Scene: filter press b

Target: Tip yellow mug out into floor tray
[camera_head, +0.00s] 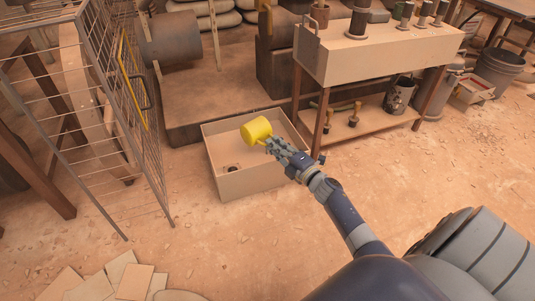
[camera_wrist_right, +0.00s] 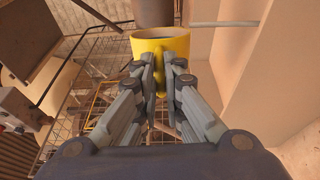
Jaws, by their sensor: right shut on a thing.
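The yellow mug (camera_head: 256,130) is held over the pale, box-like floor tray (camera_head: 262,184), above its far part. My right gripper (camera_head: 271,145) reaches in from the lower right and is shut on the mug. In the right wrist view the mug (camera_wrist_right: 172,48) sits beyond the fingertips (camera_wrist_right: 165,75), with the fingers around its handle side and its rim towards the top of the picture. The mug looks tilted in the head view. What is inside it is unclear. A small dark thing (camera_head: 232,168) lies in the tray. My left gripper is out of view.
A wire mesh cage with a yellow handle (camera_head: 133,80) stands left of the tray. A low machine base (camera_head: 205,95) is behind it. A bench (camera_head: 375,50) with a lower shelf stands to the right. Loose tiles (camera_head: 135,282) lie at front left. The floor before the tray is clear.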

